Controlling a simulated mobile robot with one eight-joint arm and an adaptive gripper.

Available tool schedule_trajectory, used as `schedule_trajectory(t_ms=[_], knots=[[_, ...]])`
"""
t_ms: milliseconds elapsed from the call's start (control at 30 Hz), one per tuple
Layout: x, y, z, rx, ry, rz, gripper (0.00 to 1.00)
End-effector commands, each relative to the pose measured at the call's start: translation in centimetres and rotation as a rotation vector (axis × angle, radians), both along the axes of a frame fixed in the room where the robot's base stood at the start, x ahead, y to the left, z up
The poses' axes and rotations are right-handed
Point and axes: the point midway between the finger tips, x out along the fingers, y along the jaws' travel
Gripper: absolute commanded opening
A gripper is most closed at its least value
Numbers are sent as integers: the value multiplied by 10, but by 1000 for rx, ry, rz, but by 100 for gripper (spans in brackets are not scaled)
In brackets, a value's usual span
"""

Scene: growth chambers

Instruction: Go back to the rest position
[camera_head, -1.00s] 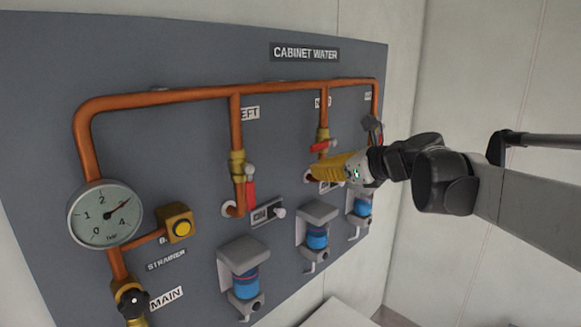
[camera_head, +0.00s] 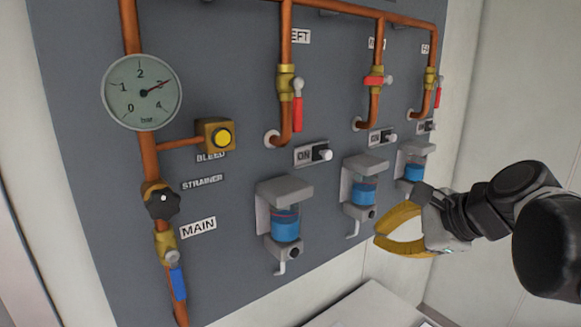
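My gripper (camera_head: 379,234) is at the right of the head view, in front of the lower right part of the grey panel (camera_head: 225,270). Its yellow fingers bow around a light gap and appear to meet at their left tips. Nothing shows between them. It is below the middle valve (camera_head: 376,82) and apart from it. That valve's red handle lies crosswise to its pipe. The red handles of the left valve (camera_head: 297,112) and right valve (camera_head: 438,97) hang down along their pipes.
Clear-and-blue cups (camera_head: 286,224) stick out from the panel near my gripper. Switches (camera_head: 322,153), a pressure gauge (camera_head: 142,92), a yellow bleed button (camera_head: 222,139) and a blue main handle (camera_head: 178,282) are further left. A pale surface (camera_head: 370,308) lies below.

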Motion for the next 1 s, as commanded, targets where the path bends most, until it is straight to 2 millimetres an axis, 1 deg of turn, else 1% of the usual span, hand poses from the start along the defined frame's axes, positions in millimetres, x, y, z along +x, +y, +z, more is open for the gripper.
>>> schedule_trajectory(t_ms=[33, 67, 100, 167, 200, 267, 300, 367, 400, 500, 600, 700, 800, 1000], knots=[[-15, 7, -56, -112, -19, 75, 0], [-23, 9, -77, -185, -32, 123, 0], [-33, 11, -106, -280, -50, 188, 0], [-49, 13, -148, -421, -76, 290, 0], [-59, 13, -176, -517, -93, 360, 0], [-74, 13, -217, -655, -117, 468, 0], [-84, 12, -244, -748, -133, 542, 0], [-97, 9, -281, -879, -156, 652, 0], [-105, 7, -304, -962, -169, 721, 0], [-121, 1, -349, -1138, -197, 875, 0], [-131, -4, -379, -1263, -215, 989, 0], [-136, -8, -393, -1334, -223, 1055, 0], [-138, -10, -395, -1362, -225, 1081, 0], [-138, -10, -393, -1362, -226, 1082, 0]])
